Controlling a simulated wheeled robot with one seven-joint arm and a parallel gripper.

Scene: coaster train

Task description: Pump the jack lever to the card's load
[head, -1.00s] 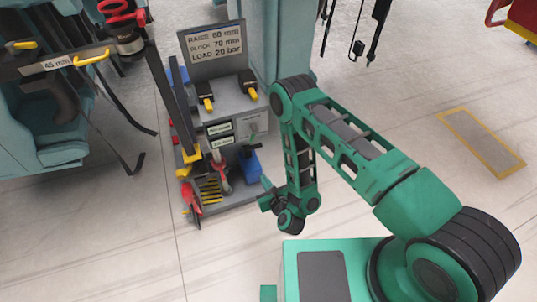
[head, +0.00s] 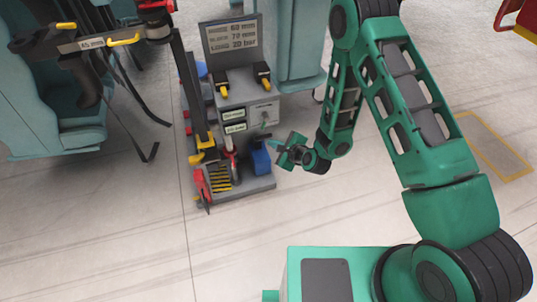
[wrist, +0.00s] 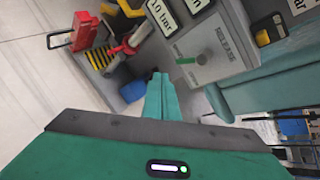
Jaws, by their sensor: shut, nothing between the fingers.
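The card (head: 232,37) stands at the back of the grey jack cart and reads raise 60 mm, block 70 mm, load 20 bar. A red handle with a pale shaft, which looks like the jack lever (wrist: 128,42), stands on the cart's base; in the head view it (head: 231,152) is small and partly hidden.
A blue block (head: 260,158) lies on the cart's base near my gripper. Yellow-striped pieces (head: 219,178) and a red tool (head: 203,187) are at the base's front left. A dark post (head: 190,95) rises on the left. Open floor lies in front and right.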

